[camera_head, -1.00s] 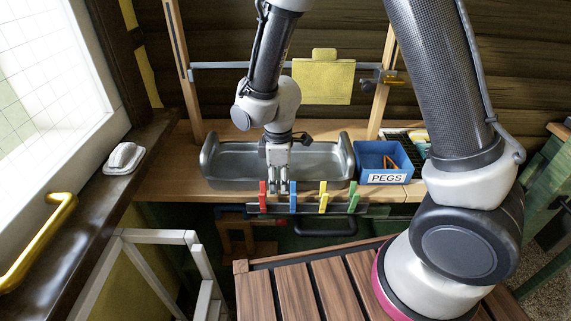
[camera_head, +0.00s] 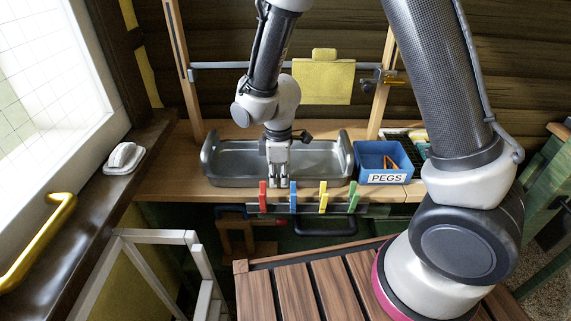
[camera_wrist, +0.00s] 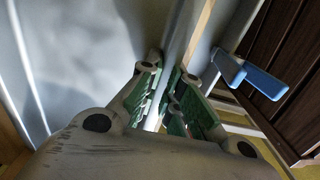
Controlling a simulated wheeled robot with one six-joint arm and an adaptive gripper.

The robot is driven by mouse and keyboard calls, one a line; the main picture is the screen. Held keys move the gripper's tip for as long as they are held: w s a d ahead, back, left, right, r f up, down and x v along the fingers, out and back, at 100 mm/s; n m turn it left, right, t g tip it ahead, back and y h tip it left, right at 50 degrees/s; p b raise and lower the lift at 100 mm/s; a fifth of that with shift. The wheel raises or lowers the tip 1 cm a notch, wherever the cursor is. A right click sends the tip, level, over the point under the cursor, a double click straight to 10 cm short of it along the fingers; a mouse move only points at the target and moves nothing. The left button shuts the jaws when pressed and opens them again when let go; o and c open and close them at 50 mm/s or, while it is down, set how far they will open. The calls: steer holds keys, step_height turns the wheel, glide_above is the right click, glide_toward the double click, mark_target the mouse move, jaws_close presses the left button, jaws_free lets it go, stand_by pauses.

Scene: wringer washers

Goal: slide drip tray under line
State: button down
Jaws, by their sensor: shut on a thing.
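The grey metal drip tray (camera_head: 222,170) stands on the wooden bench in the head view, with raised ends at left and right. The line (camera_head: 228,65) is a grey bar between two wooden posts, above and behind the tray; a yellow cloth (camera_head: 322,82) hangs from it. My gripper (camera_head: 278,182) points down at the tray's front wall, near its middle, and is shut on it. In the wrist view, the green-padded fingers of my gripper (camera_wrist: 174,100) straddle the tray's wall (camera_wrist: 182,40). The exact contact is partly hidden.
A blue PEGS box (camera_head: 384,178) stands close to the tray's right end. Red, blue (camera_head: 293,196), yellow and green pegs stand along the bench's front edge, near my gripper. A white soap dish (camera_head: 124,158) sits on the sill at left.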

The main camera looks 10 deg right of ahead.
steer(key=shift+w+d, duration=0.45)
steer(key=shift+w, duration=1.8)
steer(key=shift+w+d, duration=0.4)
steer(key=shift+w, duration=1.8)
steer(key=shift+w+d, duration=0.45)
steer(key=shift+w, duration=1.8)
steer(key=c, duration=1.5)
jaws_free()
steer(key=shift+r, duration=3)
